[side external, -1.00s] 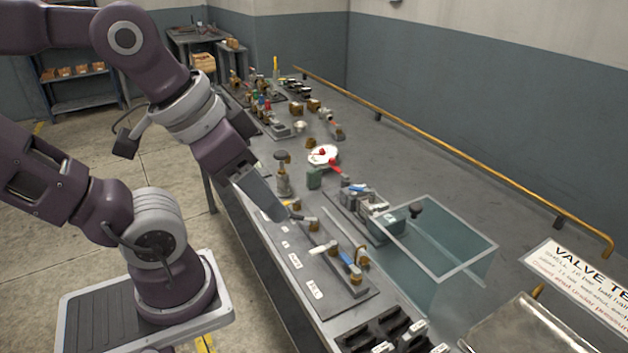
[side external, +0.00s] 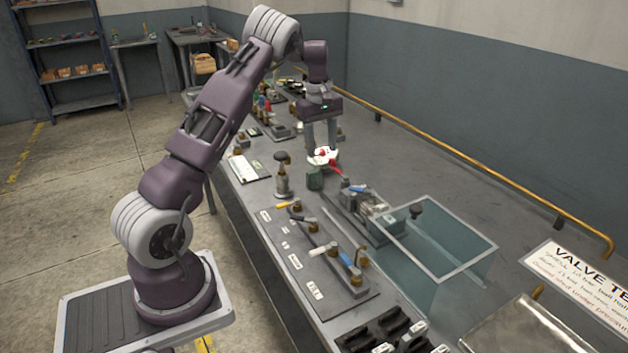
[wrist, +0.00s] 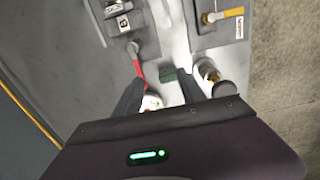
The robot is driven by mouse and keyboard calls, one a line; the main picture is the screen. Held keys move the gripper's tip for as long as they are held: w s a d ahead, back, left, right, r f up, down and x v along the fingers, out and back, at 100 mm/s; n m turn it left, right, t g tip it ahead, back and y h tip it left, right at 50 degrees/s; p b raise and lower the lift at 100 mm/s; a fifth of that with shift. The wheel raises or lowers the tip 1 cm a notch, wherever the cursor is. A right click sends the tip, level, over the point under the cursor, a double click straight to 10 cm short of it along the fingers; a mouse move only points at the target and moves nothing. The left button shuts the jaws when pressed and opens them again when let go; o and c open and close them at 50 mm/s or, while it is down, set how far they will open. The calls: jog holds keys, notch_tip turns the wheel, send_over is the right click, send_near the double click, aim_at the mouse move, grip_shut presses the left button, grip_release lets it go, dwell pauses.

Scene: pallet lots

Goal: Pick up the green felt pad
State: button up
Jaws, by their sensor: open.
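My gripper (side external: 321,149) points down above the white dish with red parts (side external: 321,159), behind the green piece. Its two fingers are apart with nothing held between them. In the wrist view the fingers (wrist: 160,92) partly hide the dish.
A clear open-topped tank (side external: 455,270) stands to the right. A red-handled part (side external: 338,170) and a clamp fixture (side external: 370,212) lie close to the green piece. A board with several valves (side external: 335,275) is in front. The bench (side external: 430,185) is bare toward the yellow rail (side external: 480,177).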

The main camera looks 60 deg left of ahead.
aim_at(314, 171)
jog(key=shift+n+g, duration=0.3)
jog(key=shift+n, duration=0.3)
jog(key=a+f, duration=0.1)
jog(key=f, duration=0.1)
jog(key=a+f, duration=0.1)
jog(key=f, duration=0.1)
jog(key=a+f, duration=0.1)
jog(key=f, duration=0.1)
jog(key=shift+s+a+f, duration=0.15)
jog(key=shift+a+f, duration=0.05)
jog(key=shift+f, duration=0.2)
notch_tip(314, 171, down, 5)
jog(key=shift+a+f, duration=0.15)
jog(key=c, duration=1)
notch_tip(314, 171, up, 10)
jog(key=shift+r, duration=0.1)
